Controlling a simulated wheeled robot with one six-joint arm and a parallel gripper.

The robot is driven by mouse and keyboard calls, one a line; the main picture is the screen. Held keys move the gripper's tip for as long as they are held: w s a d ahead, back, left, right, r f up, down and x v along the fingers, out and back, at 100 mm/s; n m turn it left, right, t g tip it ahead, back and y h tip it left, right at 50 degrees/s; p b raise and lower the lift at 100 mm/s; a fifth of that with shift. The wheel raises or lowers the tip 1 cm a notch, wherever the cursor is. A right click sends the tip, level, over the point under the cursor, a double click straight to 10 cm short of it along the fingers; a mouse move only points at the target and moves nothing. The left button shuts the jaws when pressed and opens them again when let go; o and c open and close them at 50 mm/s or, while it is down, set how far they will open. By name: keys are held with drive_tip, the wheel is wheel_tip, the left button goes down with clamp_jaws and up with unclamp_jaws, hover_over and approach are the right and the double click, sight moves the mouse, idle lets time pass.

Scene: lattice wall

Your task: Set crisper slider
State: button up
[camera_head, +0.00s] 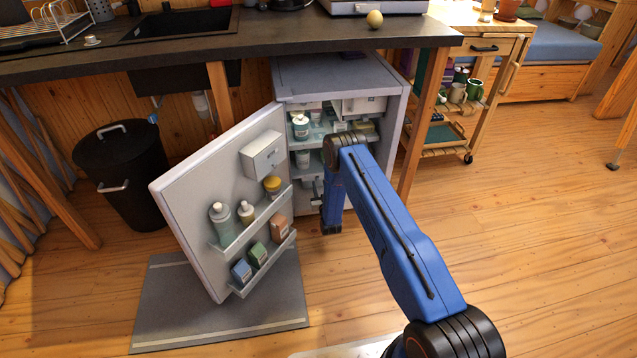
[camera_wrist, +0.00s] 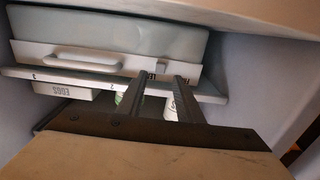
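The crisper drawer (camera_wrist: 110,38) spans the upper part of the wrist view, pale grey with a white front strip and a long handle (camera_wrist: 85,59) on the left. The view looks upside down, as the printed labels are inverted. A small slider knob (camera_wrist: 161,67) sits on the strip at the right, between partly covered letter labels. My gripper (camera_wrist: 164,77) points at the strip, its two dark fingers apart, one on each side of the knob. I cannot tell whether they touch the strip.
The fridge door (camera_head: 225,205) stands open to the left, its shelves holding bottles and boxes. A shelf edge with numbers and an egg box (camera_wrist: 62,91) lies close by the fingers. Fridge walls enclose the gripper. A black bin (camera_head: 122,175) stands left of the door.

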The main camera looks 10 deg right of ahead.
sight(318, 178)
drive_tip(key=shift+w, duration=1.7)
drive_tip(key=shift+c, duration=0.6)
clamp_jaws()
drive_tip(key=shift+a, duration=2.5)
drive_tip(key=shift+o, duration=0.6)
unclamp_jaws()
drive_tip(key=shift+a, duration=0.1)
drive_tip(key=s, duration=1.7)
drive_tip(key=shift+s, duration=0.2)
